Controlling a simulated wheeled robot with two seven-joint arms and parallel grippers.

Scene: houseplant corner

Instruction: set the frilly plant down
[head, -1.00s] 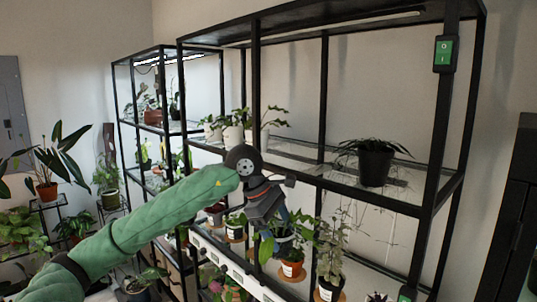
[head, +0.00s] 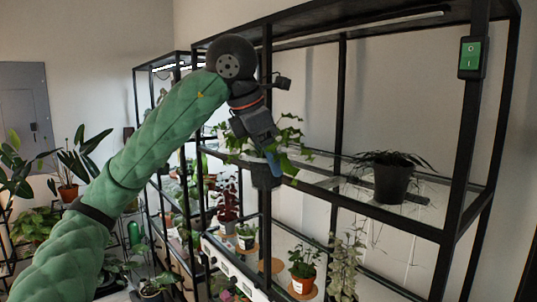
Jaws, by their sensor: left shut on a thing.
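My left gripper (head: 271,156) is shut on a leafy green plant (head: 289,136), which I take to be the frilly plant. Its small dark pot (head: 265,178) hangs below the fingers. The plant is in front of the rack's middle shelf, near the front post. I cannot tell whether the pot touches anything. Leaves and the gripper hide part of the pot's rim and the grip itself. My right gripper is not in view.
A dark pot with a drooping plant (head: 391,178) stands at the right of the middle shelf (head: 345,187). Shelf room lies to its left. Below, potted plants, including one in an orange pot (head: 303,280), stand on the lower shelf. A black post (head: 470,120) rises at right.

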